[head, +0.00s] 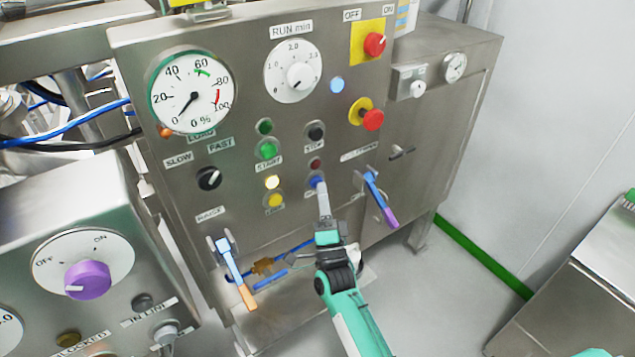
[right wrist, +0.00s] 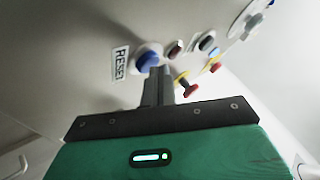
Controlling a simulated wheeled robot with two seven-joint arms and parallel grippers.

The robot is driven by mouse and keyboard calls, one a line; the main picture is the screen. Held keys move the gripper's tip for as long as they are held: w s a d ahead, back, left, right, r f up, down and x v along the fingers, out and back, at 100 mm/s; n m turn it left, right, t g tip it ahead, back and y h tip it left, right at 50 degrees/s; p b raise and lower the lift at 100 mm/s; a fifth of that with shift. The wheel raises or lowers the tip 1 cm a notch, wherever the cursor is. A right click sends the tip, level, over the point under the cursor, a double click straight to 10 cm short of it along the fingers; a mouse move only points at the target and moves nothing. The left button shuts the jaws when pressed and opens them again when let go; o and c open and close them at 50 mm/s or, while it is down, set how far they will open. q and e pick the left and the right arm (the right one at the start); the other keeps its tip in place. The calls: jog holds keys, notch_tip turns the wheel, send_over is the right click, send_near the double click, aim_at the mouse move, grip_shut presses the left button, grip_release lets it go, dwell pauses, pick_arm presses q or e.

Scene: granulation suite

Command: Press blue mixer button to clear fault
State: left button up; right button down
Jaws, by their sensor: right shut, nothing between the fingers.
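The blue button (head: 316,181) sits low on the steel mixer panel (head: 235,140), below a dark red lamp. In the right wrist view the blue button (right wrist: 148,56) stands beside a RESET label (right wrist: 120,63). My right gripper (head: 322,187) is shut and empty, its fingertips right at the button. In the right wrist view the fingertips (right wrist: 160,71) overlap the button's lower edge; I cannot tell whether they press it. My left gripper is out of view.
The green START button (head: 268,150), black STOP button (head: 316,132) and a lit yellow lamp (head: 272,182) are close by. Valve levers with orange (head: 246,300) and purple (head: 390,217) tips flank my right arm.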

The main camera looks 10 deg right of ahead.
jog(key=shift+s+d, duration=0.25)
jog(key=shift+s, duration=0.35)
jog(key=shift+s+d+p, duration=0.3)
jog(key=shift+s, duration=0.5)
jog(key=shift+s+d+p, duration=0.25)
jog(key=shift+s+p, duration=0.05)
jog(key=shift+s, duration=0.45)
jog(key=shift+s+d+p, duration=0.3)
jog(key=shift+s, duration=0.5)
